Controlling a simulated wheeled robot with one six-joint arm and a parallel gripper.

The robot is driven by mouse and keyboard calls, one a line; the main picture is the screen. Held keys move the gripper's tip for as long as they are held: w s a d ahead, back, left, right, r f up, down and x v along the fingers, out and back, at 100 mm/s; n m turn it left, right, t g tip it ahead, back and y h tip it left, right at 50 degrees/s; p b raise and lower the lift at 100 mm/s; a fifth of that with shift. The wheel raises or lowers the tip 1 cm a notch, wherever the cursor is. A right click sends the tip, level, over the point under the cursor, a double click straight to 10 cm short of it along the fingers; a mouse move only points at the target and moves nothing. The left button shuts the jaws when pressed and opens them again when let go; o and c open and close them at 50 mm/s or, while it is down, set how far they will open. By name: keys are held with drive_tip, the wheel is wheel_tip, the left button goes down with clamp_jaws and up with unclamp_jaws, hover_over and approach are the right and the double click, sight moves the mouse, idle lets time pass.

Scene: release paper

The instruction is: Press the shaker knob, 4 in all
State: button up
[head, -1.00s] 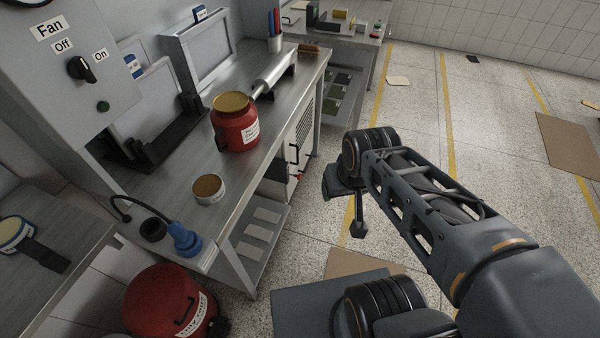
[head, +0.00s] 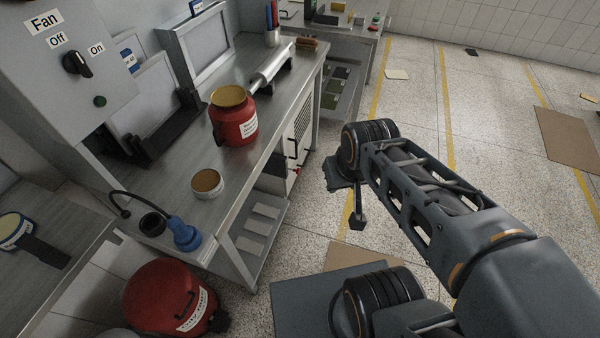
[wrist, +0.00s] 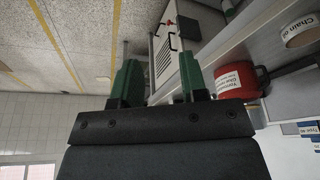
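No knob labelled as a shaker's can be made out in either view. A small red and green item (head: 375,21) stands on the far bench, too small to identify. My gripper hangs over the floor to the right of the bench, seen from behind in the head view (head: 357,222). In the wrist view its two green fingers (wrist: 157,75) stand apart with nothing between them.
A steel bench (head: 185,215) holds a red jar (head: 233,118), an open tin (head: 207,183), a metal cylinder (head: 273,66) and a blue-based hose fitting (head: 185,236). A red drum (head: 165,297) stands below at left.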

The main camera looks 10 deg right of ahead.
clamp_jaws()
idle(1.1)
